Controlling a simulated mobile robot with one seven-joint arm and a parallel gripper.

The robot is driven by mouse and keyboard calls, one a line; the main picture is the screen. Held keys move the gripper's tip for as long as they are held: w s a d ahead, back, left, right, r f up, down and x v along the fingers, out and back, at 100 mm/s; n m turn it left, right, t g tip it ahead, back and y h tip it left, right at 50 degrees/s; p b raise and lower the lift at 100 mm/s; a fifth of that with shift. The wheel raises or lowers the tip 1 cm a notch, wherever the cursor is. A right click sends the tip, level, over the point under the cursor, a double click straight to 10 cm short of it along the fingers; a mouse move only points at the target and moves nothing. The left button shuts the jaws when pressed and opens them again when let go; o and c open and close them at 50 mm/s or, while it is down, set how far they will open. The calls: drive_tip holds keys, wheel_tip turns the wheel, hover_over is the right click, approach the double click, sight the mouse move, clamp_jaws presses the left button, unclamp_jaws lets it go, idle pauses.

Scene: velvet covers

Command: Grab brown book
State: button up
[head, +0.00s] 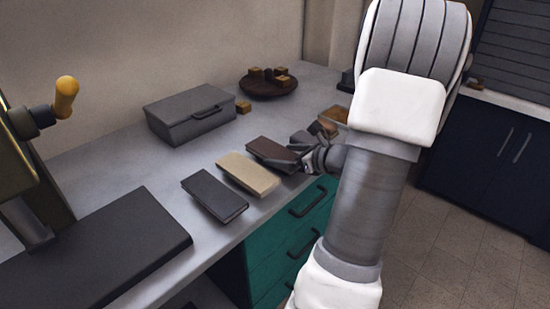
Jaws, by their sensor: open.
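A brown book (268,151) lies flat on the grey counter, the dark reddish-brown one right of a cream book. My gripper (297,158) is at the right end of the brown book, with its fingers over or beside that end. The jaws are open. Whether the fingers touch the book I cannot tell. Part of the book's right end is hidden by the gripper.
A cream book (247,174) and a dark grey book (213,195) lie left of it. A grey case (188,113) and a round brown tray (254,88) with small blocks stand behind. Teal drawers (280,255) are below the counter edge. A wooden box (334,115) is beyond my gripper.

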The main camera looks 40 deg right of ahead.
drive_tip(key=shift+w, duration=0.15)
drive_tip(key=shift+c, duration=0.2)
drive_tip(key=c, duration=1.2)
